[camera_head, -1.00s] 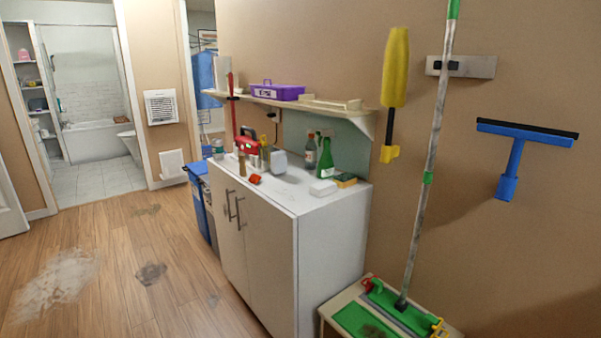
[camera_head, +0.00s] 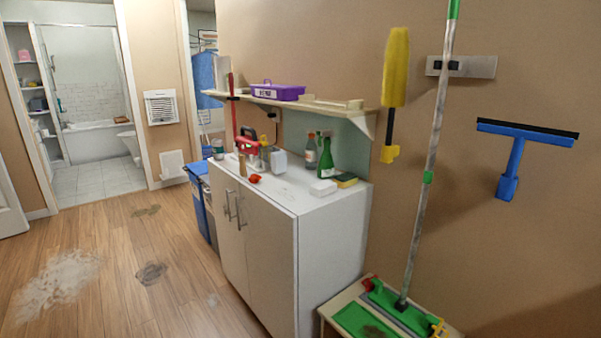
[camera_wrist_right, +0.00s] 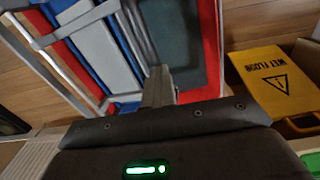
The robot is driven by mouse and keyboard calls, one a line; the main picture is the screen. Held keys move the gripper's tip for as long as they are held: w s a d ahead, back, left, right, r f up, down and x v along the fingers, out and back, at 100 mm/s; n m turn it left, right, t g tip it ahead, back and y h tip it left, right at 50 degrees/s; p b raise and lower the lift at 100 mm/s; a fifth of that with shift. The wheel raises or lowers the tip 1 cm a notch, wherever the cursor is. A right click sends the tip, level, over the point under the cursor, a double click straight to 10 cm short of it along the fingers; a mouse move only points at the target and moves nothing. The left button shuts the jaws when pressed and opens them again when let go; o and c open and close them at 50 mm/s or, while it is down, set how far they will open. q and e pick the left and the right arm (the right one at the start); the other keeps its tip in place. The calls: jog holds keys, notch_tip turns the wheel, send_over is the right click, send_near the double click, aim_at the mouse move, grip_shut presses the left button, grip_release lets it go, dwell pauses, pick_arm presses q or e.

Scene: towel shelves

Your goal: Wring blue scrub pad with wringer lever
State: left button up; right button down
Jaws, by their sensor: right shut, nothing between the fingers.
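I cannot make out the blue scrub pad or the wringer lever for certain in either view. The right wrist view shows a metal-framed rack or cart with red, blue and grey-white panels (camera_wrist_right: 95,45), and a dark grey panel with a red border (camera_wrist_right: 195,45) beside it. My right gripper (camera_wrist_right: 160,75) is shut and empty, its fingers pointing toward the rack. Whether it touches the rack cannot be told. My left gripper is in neither view.
A yellow wet-floor sign (camera_wrist_right: 280,85) lies right of the rack. In the head view, a green mop (camera_head: 405,308) stands on a low bench (camera_head: 335,308). A white cabinet (camera_head: 325,250) holds bottles. A blue squeegee (camera_head: 515,155) hangs on the wall.

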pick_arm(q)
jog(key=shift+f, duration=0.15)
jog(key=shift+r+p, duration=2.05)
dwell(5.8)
